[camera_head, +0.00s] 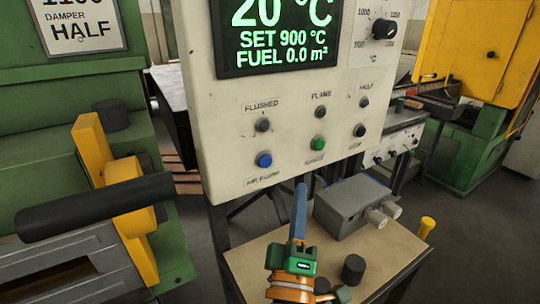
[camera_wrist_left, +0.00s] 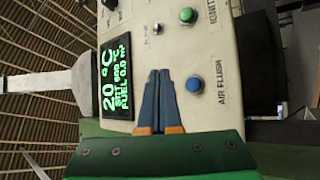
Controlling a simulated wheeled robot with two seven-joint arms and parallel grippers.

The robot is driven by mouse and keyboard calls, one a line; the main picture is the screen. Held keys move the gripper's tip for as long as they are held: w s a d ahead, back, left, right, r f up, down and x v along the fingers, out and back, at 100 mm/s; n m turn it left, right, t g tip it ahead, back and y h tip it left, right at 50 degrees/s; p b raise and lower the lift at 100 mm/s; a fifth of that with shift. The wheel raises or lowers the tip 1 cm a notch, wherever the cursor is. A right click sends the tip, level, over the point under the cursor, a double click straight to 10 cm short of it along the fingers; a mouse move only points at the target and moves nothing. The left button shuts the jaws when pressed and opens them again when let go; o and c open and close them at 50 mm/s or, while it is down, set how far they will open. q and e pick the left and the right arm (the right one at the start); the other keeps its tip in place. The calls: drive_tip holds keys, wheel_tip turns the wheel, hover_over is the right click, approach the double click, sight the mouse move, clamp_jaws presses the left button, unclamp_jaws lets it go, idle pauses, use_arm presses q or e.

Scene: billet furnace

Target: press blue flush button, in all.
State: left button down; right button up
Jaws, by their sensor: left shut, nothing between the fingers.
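The blue flush button (camera_head: 264,160) sits at the lower left of the cream control panel (camera_head: 228,165), above an AIR FLUSH label. It also shows in the left wrist view (camera_wrist_left: 193,85), where the panel appears turned sideways. My left gripper (camera_head: 301,187) is shut and empty, its blue fingers pointing up in front of the panel's lower edge, to the right of and below the blue button in the head view. In the left wrist view its fingertips (camera_wrist_left: 159,73) lie left of the button, apart from it in the picture. My right gripper is not in view.
A green button (camera_head: 319,143) and a dark button (camera_head: 360,130) are right of the blue one, with dark lamps above. A display (camera_head: 280,35) reads 20 °C. A grey box (camera_head: 352,205) stands on the table below. A black-handled yellow lever (camera_head: 95,205) projects at left.

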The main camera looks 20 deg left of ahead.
sight(266, 161)
use_arm(q)
drive_tip(key=w+a, duration=0.4)
drive_tip(key=a, duration=0.3)
drive_tip(key=shift+w+p, duration=0.4)
drive_tip(key=shift+p, duration=0.05)
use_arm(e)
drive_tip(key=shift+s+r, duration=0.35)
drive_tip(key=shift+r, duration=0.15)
use_arm(q)
drive_tip(key=shift+r, duration=0.1)
idle(1.2)
drive_tip(key=shift+w+a, duration=0.25)
drive_tip(key=shift+a, duration=0.05)
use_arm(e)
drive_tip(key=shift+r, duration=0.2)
use_arm(q)
drive_tip(key=shift+w+a+p, duration=0.25)
drive_tip(key=shift+a+p, duration=0.05)
drive_tip(key=shift+p, duration=0.05)
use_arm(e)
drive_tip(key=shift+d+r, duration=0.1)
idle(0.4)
use_arm(q)
drive_tip(key=shift+d, duration=0.1)
drive_tip(key=shift+s+d, duration=0.5)
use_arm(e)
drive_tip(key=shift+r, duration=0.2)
